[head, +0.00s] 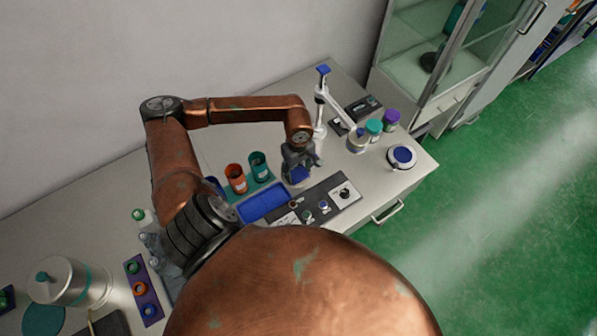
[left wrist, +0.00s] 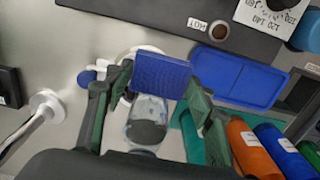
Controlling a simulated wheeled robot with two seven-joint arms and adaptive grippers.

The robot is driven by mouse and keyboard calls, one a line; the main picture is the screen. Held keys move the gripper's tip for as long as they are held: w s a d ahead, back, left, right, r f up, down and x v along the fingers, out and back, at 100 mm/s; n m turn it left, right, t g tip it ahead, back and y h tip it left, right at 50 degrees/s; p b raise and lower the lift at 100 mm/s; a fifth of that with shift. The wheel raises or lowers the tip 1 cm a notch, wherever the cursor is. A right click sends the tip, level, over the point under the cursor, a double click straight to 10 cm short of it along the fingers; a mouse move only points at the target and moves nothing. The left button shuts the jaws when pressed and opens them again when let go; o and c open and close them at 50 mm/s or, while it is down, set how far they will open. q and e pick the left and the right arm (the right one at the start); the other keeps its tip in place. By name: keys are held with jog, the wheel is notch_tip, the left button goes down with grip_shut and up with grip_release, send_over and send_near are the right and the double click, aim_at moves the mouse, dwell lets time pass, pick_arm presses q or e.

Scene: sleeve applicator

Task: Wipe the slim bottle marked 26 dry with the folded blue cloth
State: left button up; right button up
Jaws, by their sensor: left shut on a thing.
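My left gripper (head: 299,160) is shut on the folded blue cloth (head: 299,175) above the back part of the bench. In the left wrist view the cloth (left wrist: 160,75) sits as a flat blue block between the two green-grey fingers of the gripper (left wrist: 158,92). A clear glass vessel (left wrist: 147,115) with a dark base shows just below the cloth in that view. I cannot tell whether cloth and glass touch, and no number is readable on it. Clear bottles (head: 152,245) stand beside my left arm in the head view, partly hidden by it. My right gripper is not in view.
An empty-looking blue tray (head: 264,203) lies near the gripper, beside orange (head: 236,177) and teal (head: 259,166) containers. A black control panel (head: 325,198) is in front. A white stand (head: 320,115) rises close behind the gripper. Lidded jars (head: 390,117) stand to the right.

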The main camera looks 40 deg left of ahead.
pick_arm(q)
jog(key=shift+a+r+p, duration=0.1)
jog(key=shift+r+p, duration=0.65)
jog(key=shift+r, duration=1.3)
jog(key=s+d+r+p, duration=0.1)
jog(key=d+r, duration=0.3)
jog(key=d, duration=0.1)
jog(key=shift+s, duration=0.15)
jog(key=shift+a, duration=0.1)
